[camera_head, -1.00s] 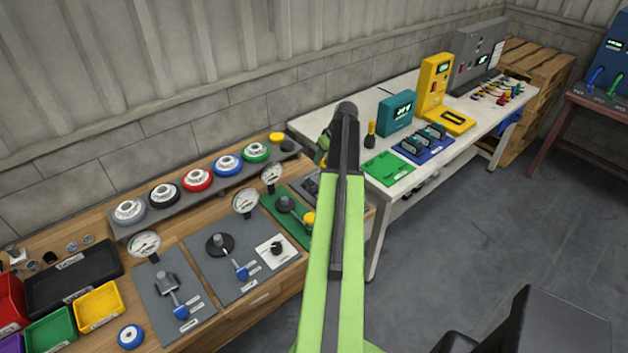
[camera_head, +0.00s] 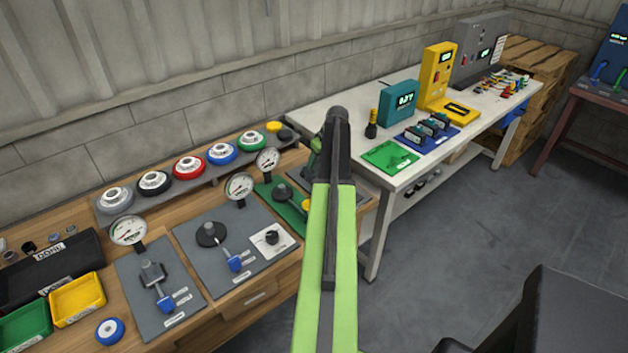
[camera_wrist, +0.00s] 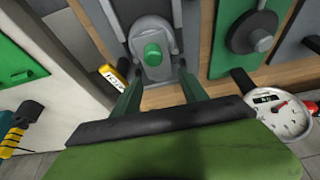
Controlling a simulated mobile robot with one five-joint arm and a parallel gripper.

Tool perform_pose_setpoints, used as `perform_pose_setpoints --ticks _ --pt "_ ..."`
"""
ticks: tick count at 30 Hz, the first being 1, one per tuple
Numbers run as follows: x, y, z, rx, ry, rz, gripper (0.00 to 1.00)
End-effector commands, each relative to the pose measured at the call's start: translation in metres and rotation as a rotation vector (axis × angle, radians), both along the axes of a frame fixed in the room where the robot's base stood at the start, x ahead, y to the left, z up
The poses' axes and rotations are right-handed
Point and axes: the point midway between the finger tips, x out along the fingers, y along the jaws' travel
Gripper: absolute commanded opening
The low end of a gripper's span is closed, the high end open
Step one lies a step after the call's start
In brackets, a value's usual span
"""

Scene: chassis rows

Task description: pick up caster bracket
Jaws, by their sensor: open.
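A grey rounded part with a green round knob (camera_wrist: 152,54) lies on a grey panel in the wrist view; it looks like the caster bracket, but I cannot be certain. My gripper (camera_wrist: 158,74) is open, its two green fingers apart on either side of the lower part of it in the picture. I cannot tell how high the fingers are above it. In the head view my arm hides most of my gripper and this part; only a bit of green shows to the left of the arm.
A pressure gauge (camera_wrist: 283,118) stands close to the right of my gripper; it also shows in the head view (camera_head: 267,160). A grey rack (camera_head: 178,182) with several coloured round parts runs along the wall. A white table (camera_head: 372,176) adjoins on the right.

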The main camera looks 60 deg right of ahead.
Motion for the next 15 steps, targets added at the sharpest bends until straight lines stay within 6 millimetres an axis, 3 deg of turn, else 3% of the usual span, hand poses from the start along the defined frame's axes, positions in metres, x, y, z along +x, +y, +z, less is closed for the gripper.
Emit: perform_pose_setpoints --ticks 4,10,15 --pt "0.003 -0.001 -0.011 0.000 0.000 0.000 0.51" --pt "0.013 -0.005 -0.045 0.000 0.000 0.000 0.51" --pt "0.017 -0.006 -0.048 0.000 0.000 0.000 0.51"
